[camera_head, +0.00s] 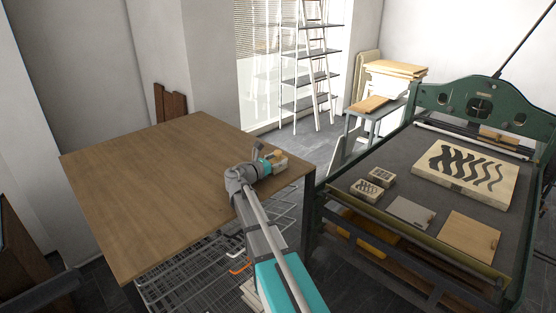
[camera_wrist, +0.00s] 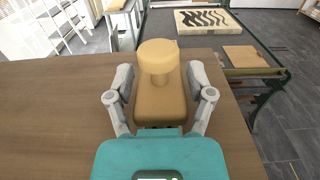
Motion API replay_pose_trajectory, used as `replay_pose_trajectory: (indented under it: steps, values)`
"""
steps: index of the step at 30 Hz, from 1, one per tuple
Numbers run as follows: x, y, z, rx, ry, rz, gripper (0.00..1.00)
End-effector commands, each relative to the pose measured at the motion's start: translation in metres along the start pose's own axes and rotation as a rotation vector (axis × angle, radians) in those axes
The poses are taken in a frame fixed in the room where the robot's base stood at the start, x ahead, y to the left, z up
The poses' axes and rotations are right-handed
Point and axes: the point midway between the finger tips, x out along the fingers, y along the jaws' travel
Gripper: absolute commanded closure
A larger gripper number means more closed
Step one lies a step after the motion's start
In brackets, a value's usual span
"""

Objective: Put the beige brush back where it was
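The beige brush (camera_wrist: 159,103), a block-shaped body with a rounded knob, sits centred between the two fingers of my gripper (camera_wrist: 160,82) in the wrist view. The fingers lie close along both its sides and appear shut on it. In the head view my gripper (camera_head: 270,160) is over the right part of the wooden table (camera_head: 150,190), near its right edge. The pale brush (camera_head: 280,163) shows at the fingertips. I cannot tell whether its underside touches the tabletop.
The left and middle of the tabletop are bare. A green litho press (camera_head: 480,97) stands to the right, with a large patterned block (camera_head: 465,175), two small blocks, a grey plate (camera_head: 411,212) and a wooden board (camera_head: 468,236) on its bed. A wire rack (camera_head: 205,275) is under the table.

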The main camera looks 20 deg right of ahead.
Motion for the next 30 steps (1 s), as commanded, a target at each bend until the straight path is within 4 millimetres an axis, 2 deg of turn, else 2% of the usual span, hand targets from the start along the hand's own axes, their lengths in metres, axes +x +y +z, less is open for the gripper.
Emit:
replay_pose_trajectory:
  steps: [2, 20, 30]
  values:
    - [0.000, 0.000, 0.000, 0.000, 0.000, 0.000, 0.10]
    - [0.000, 0.000, 0.004, 0.000, 0.000, 0.000, 0.10]
    - [-0.043, -0.001, 0.003, 0.000, 0.000, 0.002, 0.10]
